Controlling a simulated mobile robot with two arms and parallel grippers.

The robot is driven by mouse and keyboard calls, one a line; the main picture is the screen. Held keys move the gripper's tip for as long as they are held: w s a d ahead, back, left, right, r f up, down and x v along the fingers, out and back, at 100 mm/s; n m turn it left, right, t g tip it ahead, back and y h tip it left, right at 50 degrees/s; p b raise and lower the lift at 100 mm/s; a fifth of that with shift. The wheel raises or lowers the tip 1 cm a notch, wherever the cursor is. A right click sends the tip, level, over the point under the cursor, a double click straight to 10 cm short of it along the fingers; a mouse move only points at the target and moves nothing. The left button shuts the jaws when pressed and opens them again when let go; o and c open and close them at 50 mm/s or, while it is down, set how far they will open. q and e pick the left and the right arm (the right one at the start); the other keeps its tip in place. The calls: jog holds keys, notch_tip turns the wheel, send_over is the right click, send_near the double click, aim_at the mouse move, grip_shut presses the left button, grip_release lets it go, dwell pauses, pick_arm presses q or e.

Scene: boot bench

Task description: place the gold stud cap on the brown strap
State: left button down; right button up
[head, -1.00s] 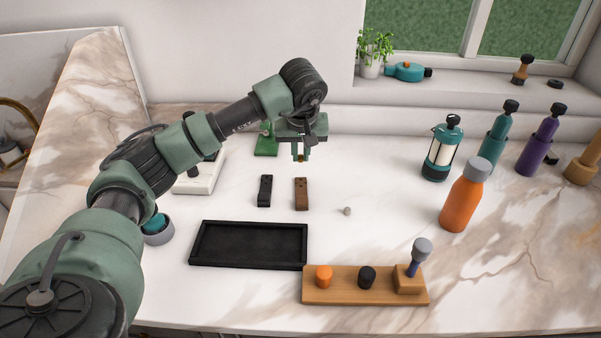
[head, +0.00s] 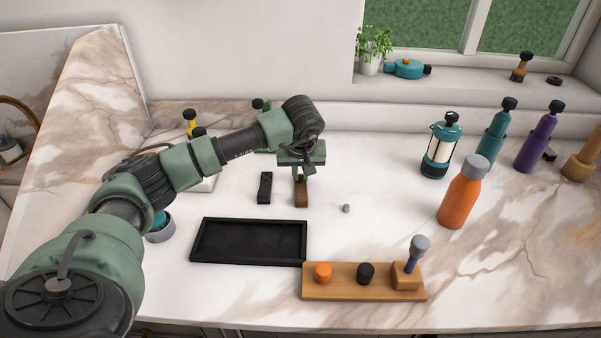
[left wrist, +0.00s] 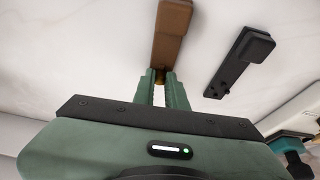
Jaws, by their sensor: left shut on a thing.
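The brown strap (head: 301,197) lies on the counter, and its upper end is hidden behind my left gripper in the head view. It also shows in the left wrist view (left wrist: 172,32), just beyond the fingertips. My left gripper (head: 301,176) points down over the far end of the strap. Its fingers are shut on the gold stud cap (left wrist: 160,77), which shows as a small gold bit between the fingertips. The cap is at the strap's end; I cannot tell whether it touches the strap. My right gripper is not in view.
A black strap (head: 265,187) lies just left of the brown one. A small grey stud (head: 346,208) lies to the right. A black tray (head: 249,259) and a wooden block with caps (head: 345,291) are nearer. An orange bottle (head: 461,195) stands at right.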

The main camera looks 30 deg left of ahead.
pick_arm(q)
jog(key=shift+s+f, duration=0.15)
jog(key=shift+f, duration=0.25)
jog(key=c, duration=1.4)
grip_release()
jog(key=shift+c, duration=0.2)
jog(key=shift+d, duration=0.1)
jog(key=shift+s, duration=0.1)
jog(key=shift+r, duration=0.15)
jog(key=shift+r+p, duration=0.45)
jog(key=b+v, duration=0.2)
jog(key=v, duration=0.9)
jog(key=shift+r+b, duration=0.4)
